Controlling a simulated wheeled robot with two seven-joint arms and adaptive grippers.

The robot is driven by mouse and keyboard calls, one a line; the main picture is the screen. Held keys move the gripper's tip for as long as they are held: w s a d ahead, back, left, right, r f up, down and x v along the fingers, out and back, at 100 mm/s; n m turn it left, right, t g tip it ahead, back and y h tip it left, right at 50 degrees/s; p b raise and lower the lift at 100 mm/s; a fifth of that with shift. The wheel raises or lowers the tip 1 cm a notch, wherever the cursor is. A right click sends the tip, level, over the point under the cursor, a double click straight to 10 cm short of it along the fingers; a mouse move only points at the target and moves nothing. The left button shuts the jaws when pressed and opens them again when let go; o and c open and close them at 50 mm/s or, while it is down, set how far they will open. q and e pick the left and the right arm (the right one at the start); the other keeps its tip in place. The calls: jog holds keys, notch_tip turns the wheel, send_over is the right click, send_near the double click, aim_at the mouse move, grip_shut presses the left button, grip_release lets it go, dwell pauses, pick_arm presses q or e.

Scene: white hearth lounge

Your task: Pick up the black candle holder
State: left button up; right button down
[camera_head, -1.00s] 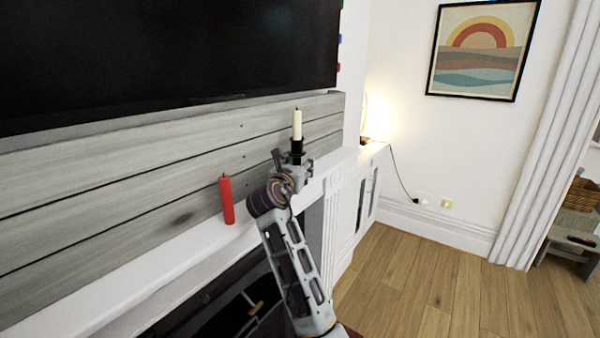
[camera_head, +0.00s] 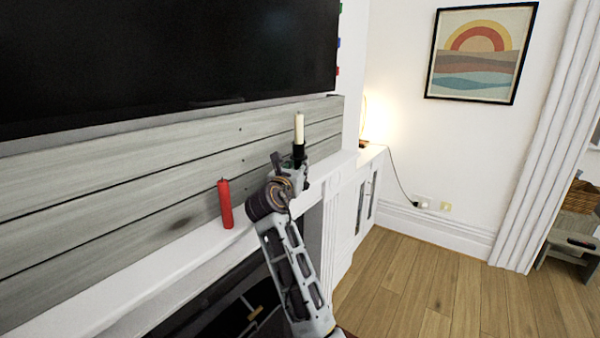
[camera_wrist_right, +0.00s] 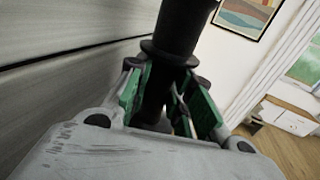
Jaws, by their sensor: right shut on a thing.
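The black candle holder (camera_head: 299,151) holds an upright cream candle (camera_head: 299,127) at the right end of the white mantel (camera_head: 205,240). My right gripper (camera_head: 291,166) is at the holder, and its body hides the holder's lower part in the head view. In the right wrist view, the holder's black stem (camera_wrist_right: 152,92) stands between the green-padded fingers (camera_wrist_right: 160,100), below its wide collar. The right gripper is shut on the holder. Whether its base touches the mantel is hidden. My left gripper is not in view.
A red candle (camera_head: 225,204) stands on the mantel left of my right gripper. Grey wood panelling (camera_head: 120,205) and a large black screen (camera_head: 160,50) are behind. A lit lamp (camera_head: 364,125) stands further right. Open wooden floor (camera_head: 410,285) lies at the right.

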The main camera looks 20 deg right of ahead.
aim_at(297, 135)
jog(key=shift+r, duration=0.9)
notch_tip(297, 135, up, 7)
jog(key=shift+f+p, duration=0.2)
jog(key=shift+p, duration=0.45)
jog(key=shift+r, duration=0.85)
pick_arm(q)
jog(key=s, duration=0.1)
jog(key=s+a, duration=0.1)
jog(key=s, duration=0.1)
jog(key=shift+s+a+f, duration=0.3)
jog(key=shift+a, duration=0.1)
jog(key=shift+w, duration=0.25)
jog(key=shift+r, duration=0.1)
pick_arm(e)
jog(key=shift+a, duration=0.1)
